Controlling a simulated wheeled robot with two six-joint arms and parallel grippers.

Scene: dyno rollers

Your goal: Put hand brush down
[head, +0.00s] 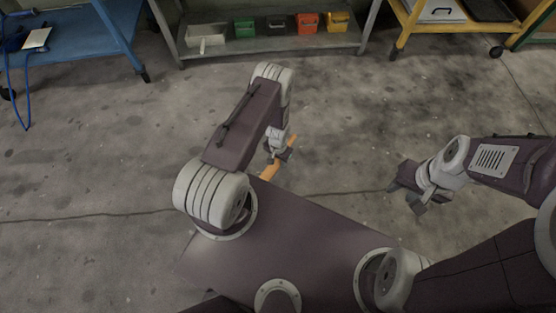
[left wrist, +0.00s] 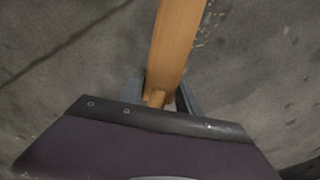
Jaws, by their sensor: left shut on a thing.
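The hand brush shows as a plain orange-brown wooden piece (head: 269,171) in the head view, held in my left gripper (head: 280,154) above the floor, close to the edge of my base. In the left wrist view the wood (left wrist: 179,40) runs from the top edge down between the fingers of my left gripper (left wrist: 160,98), which is shut on it. No bristles can be made out. My right gripper (head: 418,204) hangs over bare floor at the right; its finger gap is too small to tell, and no thing shows in it.
A grey shelf unit (head: 275,47) at the back bears a light grey tray (head: 206,39) and green, orange (head: 307,22) and yellow bins. A blue table (head: 85,38) stands at back left with a hanging blue cable. A yellow-framed cart (head: 430,24) is at back right. The concrete floor between is clear.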

